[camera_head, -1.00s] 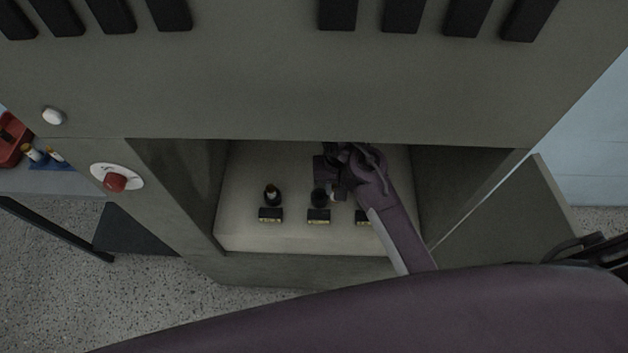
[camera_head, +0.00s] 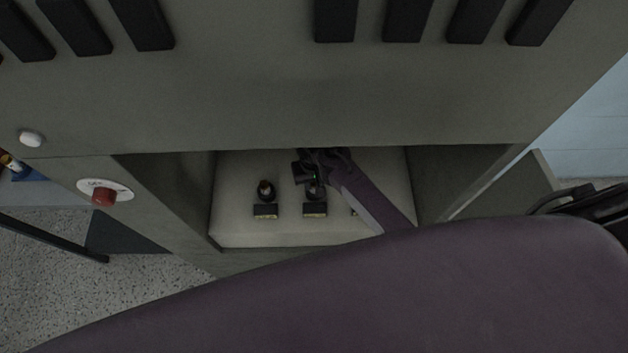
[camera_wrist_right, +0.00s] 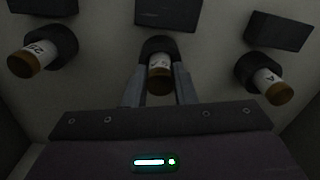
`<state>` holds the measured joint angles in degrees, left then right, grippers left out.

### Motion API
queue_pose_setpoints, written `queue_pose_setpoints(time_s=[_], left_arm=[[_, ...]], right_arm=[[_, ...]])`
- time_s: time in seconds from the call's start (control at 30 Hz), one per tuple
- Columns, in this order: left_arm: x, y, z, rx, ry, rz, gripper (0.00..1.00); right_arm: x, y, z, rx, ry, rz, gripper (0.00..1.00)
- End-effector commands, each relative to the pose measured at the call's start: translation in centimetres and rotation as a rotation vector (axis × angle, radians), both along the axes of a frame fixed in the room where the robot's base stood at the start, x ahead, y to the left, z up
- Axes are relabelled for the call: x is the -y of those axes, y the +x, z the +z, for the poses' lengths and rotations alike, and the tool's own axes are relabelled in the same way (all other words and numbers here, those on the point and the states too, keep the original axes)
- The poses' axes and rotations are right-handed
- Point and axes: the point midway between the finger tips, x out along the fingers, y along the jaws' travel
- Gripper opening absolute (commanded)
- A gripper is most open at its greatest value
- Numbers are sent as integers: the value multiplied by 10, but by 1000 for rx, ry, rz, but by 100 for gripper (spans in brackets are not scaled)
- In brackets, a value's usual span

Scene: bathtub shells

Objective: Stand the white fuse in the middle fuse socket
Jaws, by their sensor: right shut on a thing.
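My right gripper (camera_head: 314,186) reaches into the open recess of the grey cabinet. In the right wrist view its two fingers (camera_wrist_right: 159,88) are shut on the white fuse (camera_wrist_right: 158,78), which has a brass end cap. The fuse lines up with the black middle fuse socket (camera_wrist_right: 158,46), and its far end appears to be in the socket's mouth; how deep it sits is hidden. The middle socket also shows in the head view (camera_head: 315,193), partly covered by the gripper. My left gripper is not in view.
Fuses stand in the two side sockets, left (camera_wrist_right: 67,40) and right (camera_wrist_right: 250,68) in the wrist view. Black label blocks (camera_head: 315,210) sit before the sockets. The recess walls (camera_head: 185,195) close in on both sides. A red knob (camera_head: 104,196) is on the cabinet front.

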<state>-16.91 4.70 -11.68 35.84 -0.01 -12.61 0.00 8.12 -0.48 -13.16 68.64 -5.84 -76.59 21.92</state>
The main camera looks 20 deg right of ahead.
Motion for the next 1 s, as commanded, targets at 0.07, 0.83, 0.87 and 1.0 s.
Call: queue_pose_setpoints(time_s=[0.07,0.83,0.87,1.0], left_arm=[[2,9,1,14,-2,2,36],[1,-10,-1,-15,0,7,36],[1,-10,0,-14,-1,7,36],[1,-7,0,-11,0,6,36]], right_arm=[[0,0,-1,1,0,0,2],[0,0,-1,1,0,0,46],[0,0,1,1,0,0,46],[-1,1,17,4,2,0,46]])
